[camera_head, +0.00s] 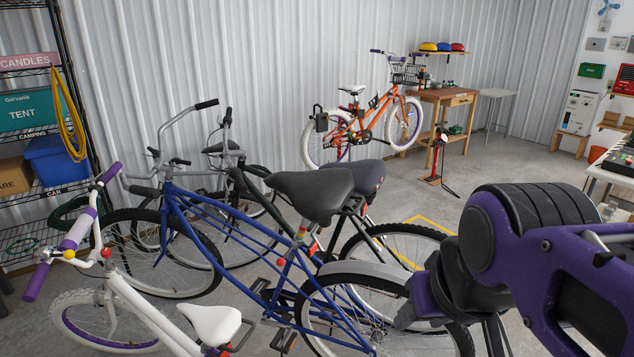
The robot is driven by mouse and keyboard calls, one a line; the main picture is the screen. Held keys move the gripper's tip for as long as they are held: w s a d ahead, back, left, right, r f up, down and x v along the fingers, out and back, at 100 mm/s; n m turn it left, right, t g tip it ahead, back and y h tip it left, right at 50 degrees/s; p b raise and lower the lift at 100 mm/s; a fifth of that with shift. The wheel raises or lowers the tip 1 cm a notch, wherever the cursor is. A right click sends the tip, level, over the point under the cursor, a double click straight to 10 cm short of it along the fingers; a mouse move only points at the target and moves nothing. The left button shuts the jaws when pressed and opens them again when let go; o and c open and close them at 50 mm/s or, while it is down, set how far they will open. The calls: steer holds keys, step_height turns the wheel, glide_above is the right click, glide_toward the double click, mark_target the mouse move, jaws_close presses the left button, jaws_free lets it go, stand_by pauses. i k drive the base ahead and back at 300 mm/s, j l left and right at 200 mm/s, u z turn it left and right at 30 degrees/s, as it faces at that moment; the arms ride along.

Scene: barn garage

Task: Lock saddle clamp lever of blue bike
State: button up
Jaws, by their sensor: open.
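The blue bike (215,222) stands across the middle, its handlebar to the left and rear wheel to the lower right. Its dark grey saddle (311,196) sits on a seat post that runs down into the blue frame. Small red parts (281,262) show around the saddle clamp, but I cannot tell the lever's exact position. My gripper (408,314) is partly seen at the lower right, beside the blue bike's rear wheel and apart from the saddle clamp. It is open, with no object seen in it. The arm hides much of it.
A white bike with purple grips (80,228) stands close at the lower left. A dark bike with a black saddle (367,176) stands just behind the blue one. An orange bike (365,125) and a wooden workbench (447,97) are farther back. Open floor lies right of centre.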

mark_target(280, 262)
steer(key=j+u, duration=0.45)
steer(key=j, duration=0.4)
steer(key=i+j+u, duration=0.4)
steer(key=k+j+z, duration=0.4)
steer(key=j+z, duration=0.2)
steer(key=j, duration=0.2)
steer(key=i+l+u, duration=0.2)
steer(key=l+u, duration=0.2)
steer(key=l, duration=0.15)
steer(key=i+l+u, duration=0.2)
steer(key=l, duration=0.15)
